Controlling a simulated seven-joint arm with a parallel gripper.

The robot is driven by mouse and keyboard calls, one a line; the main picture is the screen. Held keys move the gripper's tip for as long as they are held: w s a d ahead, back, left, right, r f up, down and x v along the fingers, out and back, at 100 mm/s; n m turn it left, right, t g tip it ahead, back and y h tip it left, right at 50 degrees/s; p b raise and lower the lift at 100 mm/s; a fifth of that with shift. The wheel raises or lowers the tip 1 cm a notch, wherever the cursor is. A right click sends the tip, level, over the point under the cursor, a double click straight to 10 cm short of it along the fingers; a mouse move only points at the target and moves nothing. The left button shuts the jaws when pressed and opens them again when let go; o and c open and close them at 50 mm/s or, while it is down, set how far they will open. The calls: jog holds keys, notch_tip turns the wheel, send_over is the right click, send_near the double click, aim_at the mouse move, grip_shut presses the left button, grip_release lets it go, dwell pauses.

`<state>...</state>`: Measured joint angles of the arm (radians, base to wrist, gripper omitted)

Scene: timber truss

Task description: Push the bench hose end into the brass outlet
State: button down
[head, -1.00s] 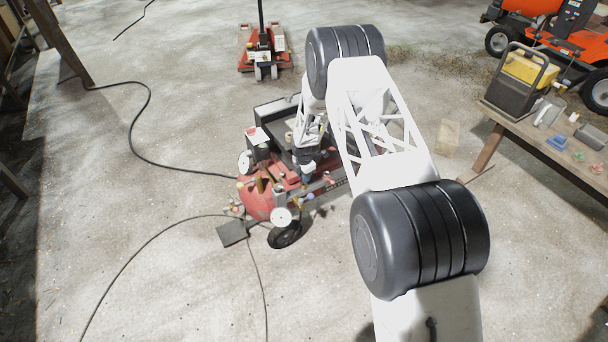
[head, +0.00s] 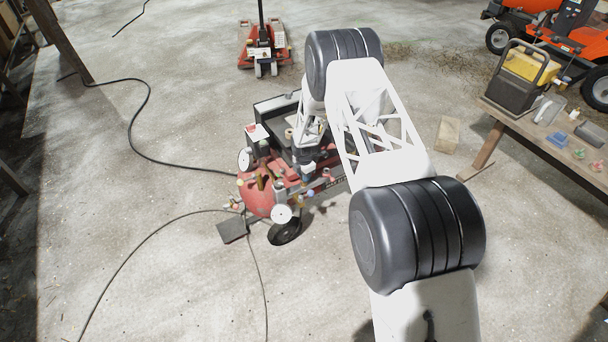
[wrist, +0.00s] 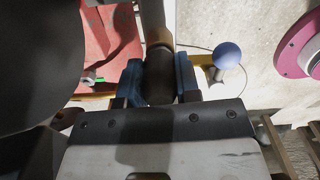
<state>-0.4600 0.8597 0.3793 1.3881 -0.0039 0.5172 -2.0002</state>
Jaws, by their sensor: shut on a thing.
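In the wrist view my gripper (wrist: 160,82) is shut on a dark cylindrical piece (wrist: 160,70), which looks like the bench hose end. The piece sits between two blue finger pads. A brownish tube or rod (wrist: 155,22) continues from its far end; I cannot tell whether they are joined or only lined up. A yellow, brass-like fitting (wrist: 203,59) with a blue ball knob (wrist: 228,55) is just right of the fingers. I cannot clearly make out the brass outlet's mouth. In the head view my arm reaches down to the red compressor (head: 257,202), and the fingertips are too small to tell.
A red surface (wrist: 92,45) lies left of the fingers and a pink disc (wrist: 298,45) at the right in the wrist view. Dark hoses (head: 150,100) run across the open floor. A wooden bench (head: 560,135) with small items stands at the right.

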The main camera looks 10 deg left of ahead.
jog(key=shift+f, duration=0.1)
jog(key=c, duration=0.8)
grip_release()
jog(key=shift+o, duration=0.2)
jog(key=shift+r, duration=3.85)
jog(key=shift+r, duration=0.15)
